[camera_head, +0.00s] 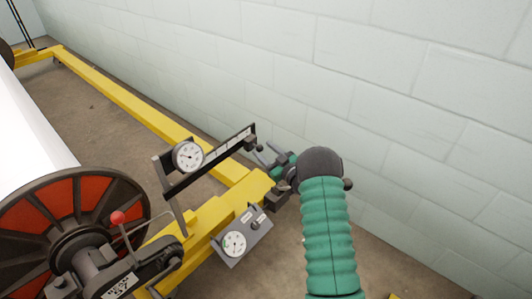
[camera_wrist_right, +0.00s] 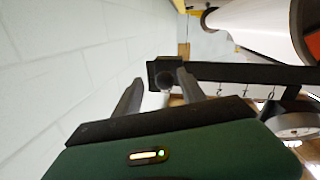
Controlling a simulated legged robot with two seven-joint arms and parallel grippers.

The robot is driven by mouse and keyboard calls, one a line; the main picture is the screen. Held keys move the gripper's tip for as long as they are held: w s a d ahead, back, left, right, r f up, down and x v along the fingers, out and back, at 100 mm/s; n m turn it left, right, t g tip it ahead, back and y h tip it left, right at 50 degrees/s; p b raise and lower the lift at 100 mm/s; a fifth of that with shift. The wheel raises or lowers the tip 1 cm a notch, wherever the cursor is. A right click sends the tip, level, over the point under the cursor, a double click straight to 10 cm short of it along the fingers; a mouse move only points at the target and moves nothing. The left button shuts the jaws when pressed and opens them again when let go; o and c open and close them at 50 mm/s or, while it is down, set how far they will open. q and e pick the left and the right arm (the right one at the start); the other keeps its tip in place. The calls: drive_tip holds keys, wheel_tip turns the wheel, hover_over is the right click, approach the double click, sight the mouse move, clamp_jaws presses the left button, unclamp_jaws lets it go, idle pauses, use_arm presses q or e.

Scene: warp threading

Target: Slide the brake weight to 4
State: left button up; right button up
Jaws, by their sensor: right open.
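The brake lever is a dark bar (camera_head: 210,162) with pale marks, sloping up to the right above the yellow frame. A dark block (camera_head: 249,141) sits at its far right end; it looks like the brake weight. In the right wrist view this block (camera_wrist_right: 158,70) is at the bar's end, with a round grey knob in front of the fingers. My right gripper (camera_head: 264,157) is open beside that end. In the wrist view its two fingers (camera_wrist_right: 158,88) stand apart, one each side of the knob; contact cannot be told. My left gripper is not in view.
A round white dial (camera_head: 188,155) stands at the bar's left end. A second gauge on a grey plate (camera_head: 234,243) is below. A red-spoked beam wheel (camera_head: 60,215) and red-knobbed lever (camera_head: 118,217) are at left. A pale block wall (camera_head: 400,80) rises close behind.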

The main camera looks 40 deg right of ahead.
drive_tip(key=s+a+p, duration=0.2)
drive_tip(key=s+p, duration=0.3)
drive_tip(key=s, duration=1.1)
drive_tip(key=shift+s, duration=0.4)
drive_tip(key=shift+f, duration=0.1)
